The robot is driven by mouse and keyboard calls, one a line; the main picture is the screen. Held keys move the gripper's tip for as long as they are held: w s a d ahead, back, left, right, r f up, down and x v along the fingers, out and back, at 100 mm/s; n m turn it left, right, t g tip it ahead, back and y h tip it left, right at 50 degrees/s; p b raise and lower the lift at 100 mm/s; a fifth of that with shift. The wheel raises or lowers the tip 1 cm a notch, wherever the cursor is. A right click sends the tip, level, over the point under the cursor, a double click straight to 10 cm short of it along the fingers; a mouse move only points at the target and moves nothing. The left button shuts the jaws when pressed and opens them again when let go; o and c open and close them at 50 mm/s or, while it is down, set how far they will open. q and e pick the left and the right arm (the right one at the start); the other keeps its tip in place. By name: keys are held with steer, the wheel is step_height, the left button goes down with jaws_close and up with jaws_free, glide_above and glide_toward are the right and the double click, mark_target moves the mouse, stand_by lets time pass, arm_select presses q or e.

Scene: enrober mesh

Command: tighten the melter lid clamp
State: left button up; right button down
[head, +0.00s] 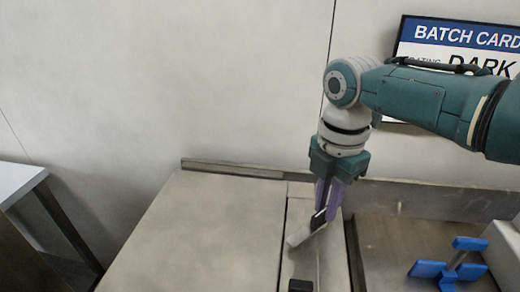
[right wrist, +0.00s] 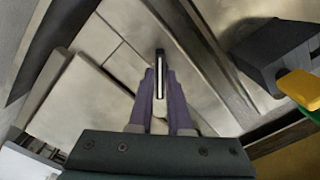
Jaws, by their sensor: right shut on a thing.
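My right gripper (head: 322,207) points down over the steel worktop, its purple fingers closed on a slim dark-and-pale tool (head: 300,237). The tool's pale end slants down to the left, near or on the worktop; I cannot tell if it touches. In the right wrist view the tool (right wrist: 160,72) shows as a narrow dark-edged piece between the fingertips of the gripper (right wrist: 160,90). A blue winged part (head: 450,267) stands to the right, apart from the gripper; it may be the clamp, but I cannot be sure. My left gripper is out of view.
The steel worktop (head: 205,235) is clear at left. A small black block (head: 300,286) sits at the front edge of the head view. A raised rim (head: 232,169) runs along the back. In the right wrist view a dark housing (right wrist: 270,55) with a yellow part (right wrist: 300,88) stands at right.

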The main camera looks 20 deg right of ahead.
steer(key=shift+m+p, duration=0.55)
steer(key=shift+m, duration=1.55)
steer(key=shift+m+p, duration=0.45)
steer(key=shift+m, duration=1.85)
steer(key=c, duration=0.9)
jaws_free()
steer(key=shift+r, duration=0.1)
step_height(320, 180, up, 10)
steer(key=p, duration=0.2)
steer(key=shift+p, duration=0.35)
